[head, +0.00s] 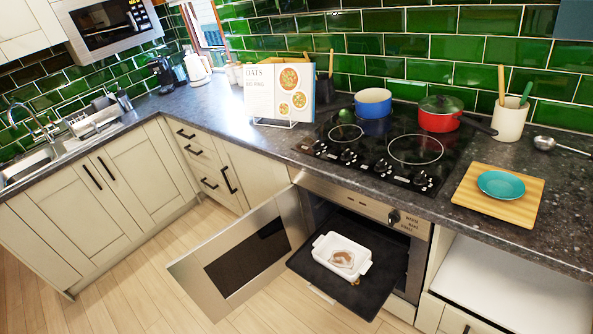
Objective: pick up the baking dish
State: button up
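The baking dish (325,257) is white and rectangular with small end handles. It rests on a dark oven tray (348,290) that is drawn out of the open oven (372,233). Something brownish and pale lies inside the dish. The oven door (200,266) is swung open to the left, hinged at its side. My gripper is not in view, so I cannot see its fingers.
The hob (388,150) above the oven holds a blue pot (373,104) and a red lidded pot (438,121). A wooden board (470,193) with a teal plate (501,183) lies at right. A recipe book (262,91) stands left of the hob. Wooden floor (120,270) is clear at left.

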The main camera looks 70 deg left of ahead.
aim_at(348, 258)
jog(key=u, duration=0.6)
jog(key=k, duration=0.45)
jog(key=u, duration=0.15)
jog(key=i, duration=0.45)
jog(key=z, duration=0.05)
